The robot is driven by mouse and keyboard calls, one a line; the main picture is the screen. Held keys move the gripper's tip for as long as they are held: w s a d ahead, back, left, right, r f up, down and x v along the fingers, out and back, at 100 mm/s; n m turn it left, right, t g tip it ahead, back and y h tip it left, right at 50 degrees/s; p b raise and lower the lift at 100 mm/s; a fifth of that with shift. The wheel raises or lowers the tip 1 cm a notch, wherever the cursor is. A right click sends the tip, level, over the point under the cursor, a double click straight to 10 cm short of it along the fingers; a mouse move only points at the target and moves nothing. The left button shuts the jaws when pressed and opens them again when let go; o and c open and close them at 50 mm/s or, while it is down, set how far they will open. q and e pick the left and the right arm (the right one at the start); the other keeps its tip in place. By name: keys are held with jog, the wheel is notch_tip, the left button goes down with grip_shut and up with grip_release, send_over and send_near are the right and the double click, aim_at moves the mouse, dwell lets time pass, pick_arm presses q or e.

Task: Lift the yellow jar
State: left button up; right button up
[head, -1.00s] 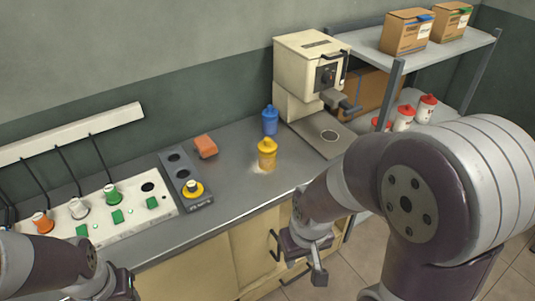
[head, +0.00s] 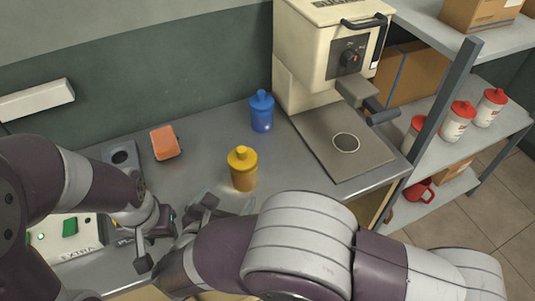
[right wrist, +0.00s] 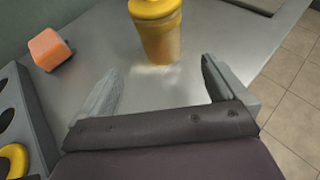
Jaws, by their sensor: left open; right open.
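The yellow jar (head: 243,170), with a yellow lid, stands upright on the grey counter (head: 205,135) in the head view. In the right wrist view the jar (right wrist: 160,35) is just ahead of my right gripper (right wrist: 158,85), roughly between the lines of its fingers. My right gripper is open and empty, and the jar is beyond its fingertips, not between them. In the head view my right gripper (head: 225,206) is low at the near side of the jar, partly hidden by its arm. My left gripper (head: 152,238) is open, left of the right one.
A blue jar (head: 261,112) stands behind the yellow one. An orange block (head: 165,142) lies to the left. A cream press machine (head: 333,50) stands at the back right. A shelf (head: 495,135) with red-lidded containers is at the right. A control panel (head: 75,240) is at lower left.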

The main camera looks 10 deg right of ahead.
aim_at(244, 174)
jog(key=x, duration=1.1)
jog(key=shift+w+d+r, duration=0.15)
jog(key=shift+d+r, duration=0.05)
jog(key=shift+r, duration=0.1)
jog(key=c, duration=1.2)
